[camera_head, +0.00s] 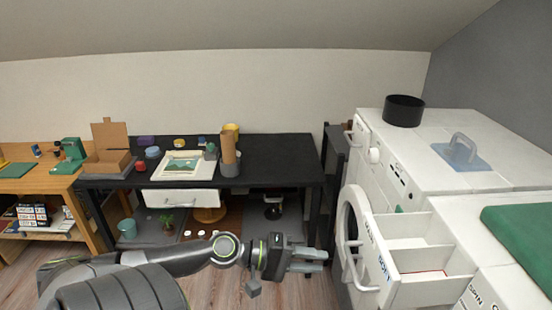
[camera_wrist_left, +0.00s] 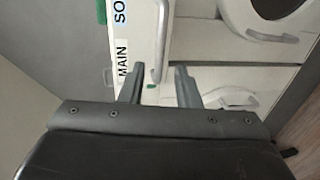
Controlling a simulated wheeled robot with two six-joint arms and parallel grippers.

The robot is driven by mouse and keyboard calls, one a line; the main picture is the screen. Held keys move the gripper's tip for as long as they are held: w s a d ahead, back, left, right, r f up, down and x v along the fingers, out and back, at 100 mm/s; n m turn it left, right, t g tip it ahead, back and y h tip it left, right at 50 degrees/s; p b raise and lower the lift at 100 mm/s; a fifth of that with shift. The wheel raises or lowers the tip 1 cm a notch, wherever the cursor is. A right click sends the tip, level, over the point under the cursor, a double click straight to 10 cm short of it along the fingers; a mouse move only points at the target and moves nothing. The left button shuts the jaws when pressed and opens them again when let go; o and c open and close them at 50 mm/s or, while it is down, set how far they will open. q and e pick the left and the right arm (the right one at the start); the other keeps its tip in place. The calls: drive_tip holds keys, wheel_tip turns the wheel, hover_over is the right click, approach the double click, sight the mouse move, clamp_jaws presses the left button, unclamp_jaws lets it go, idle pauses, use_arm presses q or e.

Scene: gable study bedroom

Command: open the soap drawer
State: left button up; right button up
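The white soap drawer (camera_head: 384,262) stands pulled out of the white washing machine (camera_head: 408,158) at the right of the head view. Its inner compartments show from above, and its front carries printed labels, MAIN and SOFT. In the left wrist view the drawer front (camera_wrist_left: 140,38) shows with its pale bar handle (camera_wrist_left: 161,45). My left gripper (camera_head: 322,260) is to the left of the drawer front in the head view, with a small gap. In the wrist view its fingers (camera_wrist_left: 158,88) are apart, with the handle's end showing between them. My right gripper is not in view.
A black pot (camera_head: 403,111) and a blue item with a grey handle (camera_head: 461,152) sit on the machine. A green cloth (camera_head: 520,240) lies at the far right. A black desk (camera_head: 275,155) with a white drawer (camera_head: 182,198) stands behind my arm. Some wooden floor is clear.

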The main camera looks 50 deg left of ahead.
use_arm(q)
drive_tip(key=p+v, duration=0.6)
drive_tip(key=v, duration=0.2)
idle(0.4)
drive_tip(key=shift+f, duration=0.1)
idle(0.5)
drive_tip(key=s+a+f+g+y+b, duration=0.1)
drive_tip(key=a+f+y, duration=0.25)
drive_tip(key=f, duration=0.55)
drive_tip(key=a+f+y+b, duration=0.1)
drive_tip(key=a+f+y, duration=0.1)
drive_tip(key=a+f, duration=0.5)
drive_tip(key=s+a+f+m+g+y+b, duration=0.15)
drive_tip(key=s+f, duration=0.25)
drive_tip(key=f, duration=0.6)
drive_tip(key=s+f+m+g+y, duration=0.1)
drive_tip(key=s+f+g+y, duration=0.2)
drive_tip(key=f, duration=0.7)
drive_tip(key=s+d+f+m+g+b, duration=0.25)
drive_tip(key=s+d+f, duration=0.25)
drive_tip(key=s+f, duration=0.65)
drive_tip(key=s+d+f+m+g, duration=0.3)
drive_tip(key=s+d+f, duration=0.4)
drive_tip(key=d+f, duration=0.3)
drive_tip(key=d+m, duration=0.1)
drive_tip(key=d, duration=0.2)
drive_tip(key=shift+m+y, duration=0.3)
drive_tip(key=shift+m, duration=0.1)
